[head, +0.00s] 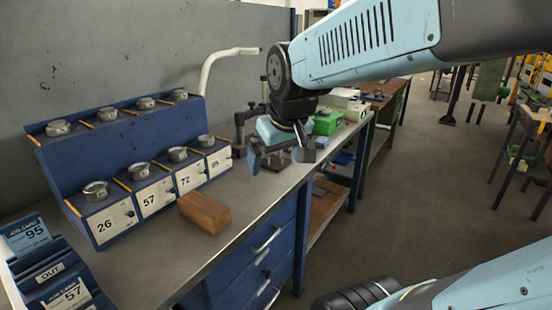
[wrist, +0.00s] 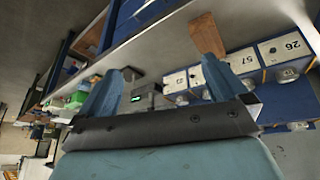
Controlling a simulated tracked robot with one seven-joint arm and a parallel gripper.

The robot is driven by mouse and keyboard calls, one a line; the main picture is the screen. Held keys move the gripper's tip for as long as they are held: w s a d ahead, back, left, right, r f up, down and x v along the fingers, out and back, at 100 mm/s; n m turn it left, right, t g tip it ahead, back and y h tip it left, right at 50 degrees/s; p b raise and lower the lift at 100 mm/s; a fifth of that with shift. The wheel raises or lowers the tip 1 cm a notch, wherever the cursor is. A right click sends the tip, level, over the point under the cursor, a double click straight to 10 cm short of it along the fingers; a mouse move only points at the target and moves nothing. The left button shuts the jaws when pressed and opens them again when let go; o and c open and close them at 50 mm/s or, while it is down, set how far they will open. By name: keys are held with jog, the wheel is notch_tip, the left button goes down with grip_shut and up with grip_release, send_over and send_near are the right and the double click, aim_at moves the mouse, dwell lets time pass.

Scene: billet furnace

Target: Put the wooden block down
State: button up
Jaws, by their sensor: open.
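The wooden block (head: 205,212) is a plain brown block lying flat on the grey workbench top (head: 262,203), in front of the blue rack. It also shows in the wrist view (wrist: 206,34), just beyond the tip of the right-hand finger, with part of it possibly hidden by that finger. My gripper (head: 277,150) is above the bench, farther back and to the right of the block, apart from it. In the wrist view my gripper (wrist: 168,68) has its two blue fingers spread wide with nothing held between them.
A blue stepped rack (head: 125,150) with metal cups and numbered drawers stands left of the block. A blue card holder (head: 55,270) is at the near left. A green box (head: 327,122) stands farther back. The bench strip right of the block is clear.

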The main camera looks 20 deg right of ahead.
jog(key=s+d+r+m, duration=0.1)
jog(key=s+d, duration=0.1)
jog(key=s, duration=0.3)
jog(key=n+g+y, duration=0.2)
jog(key=n, duration=0.4)
send_near(203, 204)
jog(key=shift+t+y, duration=0.3)
jog(key=x, duration=0.5)
jog(key=d+x, duration=0.1)
jog(key=x, duration=0.1)
jog(key=shift+f, duration=0.35)
jog(key=shift+a+x, duration=0.15)
jog(key=shift+x, duration=0.85)
jog(key=shift+a+x, duration=0.15)
jog(key=shift+x, duration=0.8)
jog(key=shift+a+f, duration=0.15)
jog(key=shift+f, duration=0.5)
jog(key=shift+c, duration=0.4)
